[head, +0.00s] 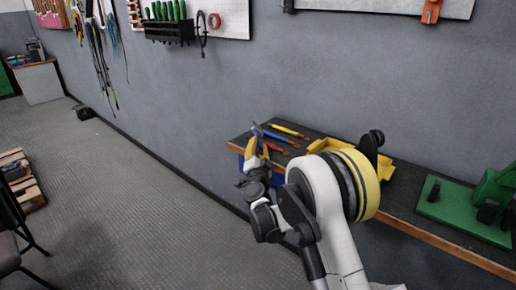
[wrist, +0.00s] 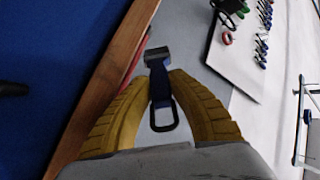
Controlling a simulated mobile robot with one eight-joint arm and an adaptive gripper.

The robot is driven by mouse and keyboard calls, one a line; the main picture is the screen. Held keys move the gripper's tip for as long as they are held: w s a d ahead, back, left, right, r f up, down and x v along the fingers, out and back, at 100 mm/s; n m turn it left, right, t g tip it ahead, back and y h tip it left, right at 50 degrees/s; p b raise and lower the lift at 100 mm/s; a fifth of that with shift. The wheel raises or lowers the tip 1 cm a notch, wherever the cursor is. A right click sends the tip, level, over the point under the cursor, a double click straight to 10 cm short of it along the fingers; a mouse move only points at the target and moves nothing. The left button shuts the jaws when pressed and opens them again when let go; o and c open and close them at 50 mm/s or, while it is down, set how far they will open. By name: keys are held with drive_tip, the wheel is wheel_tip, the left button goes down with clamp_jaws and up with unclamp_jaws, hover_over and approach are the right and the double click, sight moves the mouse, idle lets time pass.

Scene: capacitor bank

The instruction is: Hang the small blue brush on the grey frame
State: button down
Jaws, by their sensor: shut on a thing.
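The small blue brush (wrist: 160,88) is between the two yellow fingers of my gripper (wrist: 160,104) in the wrist view. It has a dark grey head beyond the fingertips, a blue handle and a dark loop towards the palm. In the head view my gripper (head: 257,143) is raised near the left end of the workbench, and the brush (head: 253,126) shows small at its tips. A thin light-grey frame (wrist: 301,118) stands at the right of the wrist view, apart from the gripper; I cannot tell for certain that it is the task's frame.
The workbench (head: 440,232) bears several coloured tools (head: 290,131), a yellow tray (head: 326,146) and a green machine (head: 449,205). A black rack of green screwdrivers (head: 169,31) hangs on a white board. Cables (head: 100,62) hang further left. The floor (head: 130,180) at left is largely open.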

drive_tip(key=shift+f, duration=0.35)
drive_tip(key=c, duration=1.6)
unclamp_jaws()
drive_tip(key=shift+r, duration=0.2)
